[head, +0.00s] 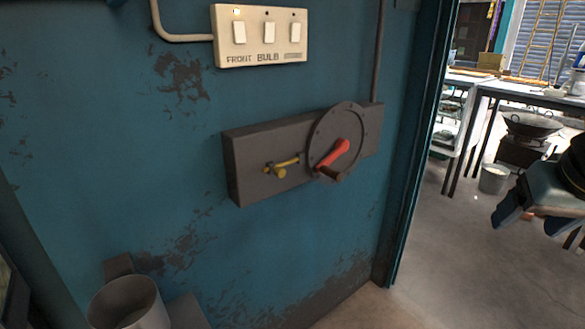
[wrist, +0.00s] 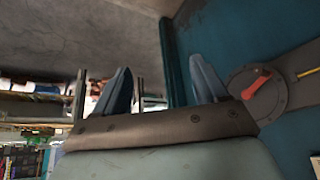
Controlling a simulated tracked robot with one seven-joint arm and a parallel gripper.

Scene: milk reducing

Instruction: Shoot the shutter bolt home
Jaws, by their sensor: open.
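A grey metal box (head: 240,165) is fixed to the blue wall in the head view. On its left half is a small brass bolt (head: 281,166) with a knob. On its right is a round plate with a red crank handle (head: 333,156) and a dark grip at its lower end. The round plate and red handle (wrist: 256,83) also show at the right of the wrist view, with a bit of yellow beside them. My gripper (head: 513,215) is at the right edge of the head view, well apart from the box. In the wrist view its two blue fingers (wrist: 160,85) are spread and empty.
A switch panel (head: 260,37) is above the box. A grey mug-like container (head: 128,303) is at the lower left. The wall ends at a doorway edge (head: 408,150). Beyond are tables (head: 530,93), a wok (head: 533,124) and a bucket (head: 493,179). Floor between is clear.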

